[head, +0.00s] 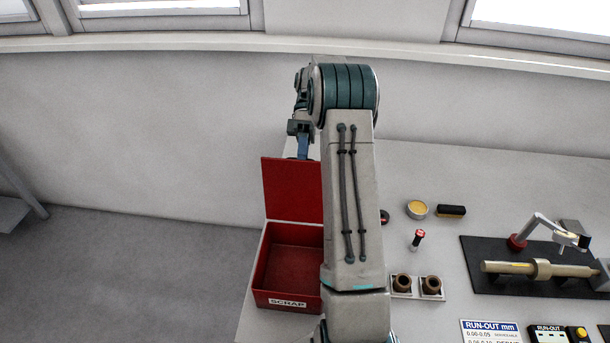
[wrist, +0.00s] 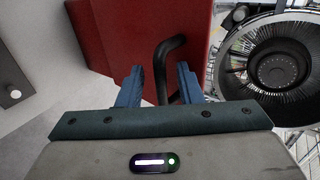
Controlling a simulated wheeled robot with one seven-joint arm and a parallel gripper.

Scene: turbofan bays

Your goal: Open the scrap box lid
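The red scrap box (head: 290,299) stands at the left end of the bench, marked SCRAP on its front. Its lid (head: 291,188) stands raised, roughly upright at the back, and the box interior shows empty where visible. My arm hides the right side of box and lid. My gripper (head: 303,146) is above and behind the lid's top edge. In the wrist view, the blue fingers of my gripper (wrist: 159,84) are apart. The black bent handle (wrist: 160,68) on the red lid (wrist: 135,30) passes between them, with a gap showing to each finger.
On the bench (head: 415,165) to the right are a round tin (head: 417,209), a dark block (head: 451,211), a red-topped item (head: 417,240), two brown bushings (head: 417,285) and a run-out fixture (head: 540,270). A wall runs behind. A turbofan (wrist: 277,70) shows in the wrist view.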

